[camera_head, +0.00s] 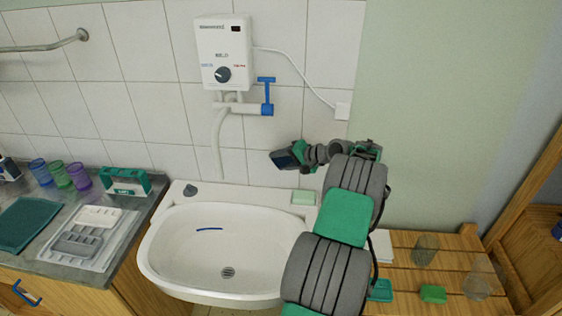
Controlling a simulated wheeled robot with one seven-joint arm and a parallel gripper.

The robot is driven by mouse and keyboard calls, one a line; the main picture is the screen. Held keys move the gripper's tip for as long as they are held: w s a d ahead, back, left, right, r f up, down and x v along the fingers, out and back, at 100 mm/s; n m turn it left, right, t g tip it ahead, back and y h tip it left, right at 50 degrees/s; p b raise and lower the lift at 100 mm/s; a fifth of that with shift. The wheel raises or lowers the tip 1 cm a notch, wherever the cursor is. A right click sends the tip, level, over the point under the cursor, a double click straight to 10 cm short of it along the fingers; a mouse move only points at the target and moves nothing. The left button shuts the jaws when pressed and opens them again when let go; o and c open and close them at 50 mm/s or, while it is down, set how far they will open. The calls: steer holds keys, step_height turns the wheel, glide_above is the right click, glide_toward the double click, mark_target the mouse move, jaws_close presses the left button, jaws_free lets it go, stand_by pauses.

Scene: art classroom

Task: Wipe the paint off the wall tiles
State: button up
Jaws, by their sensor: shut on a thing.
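The white wall tiles (173,107) cover the wall behind the sink. I see no clear paint on the visible tiles; part of them is hidden behind my arm. A blue streak (209,229) lies inside the white sink basin (165,262). My gripper (292,155) is in front of the lower tiles, above the sink's back right rim. It is shut on a small dark blue thing (283,161), too small and dark to name surely. I cannot tell if this touches the tiles.
A white water heater (224,52) with pipes and a blue-handled tap (267,95) hangs above the sink. A pale green bar (303,197) lies on the rim. Left counter holds cups (79,175) and a tray (65,259). A slatted wooden bench (456,262) stands right.

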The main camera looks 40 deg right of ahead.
steer(key=shift+w+d, duration=0.55)
steer(key=shift+d, duration=0.15)
steer(key=shift+s+d+p, duration=0.25)
steer(key=shift+s+d, duration=0.3)
steer(key=shift+s, duration=0.2)
steer(key=shift+s+d+p, duration=0.25)
steer(key=shift+s+d, duration=0.25)
steer(key=shift+s, duration=0.2)
steer(key=s+d+p, duration=0.2)
steer(key=s+d, duration=0.2)
steer(key=s, duration=0.1)
steer(key=shift+s+d, duration=0.15)
steer(key=shift+d, duration=0.2)
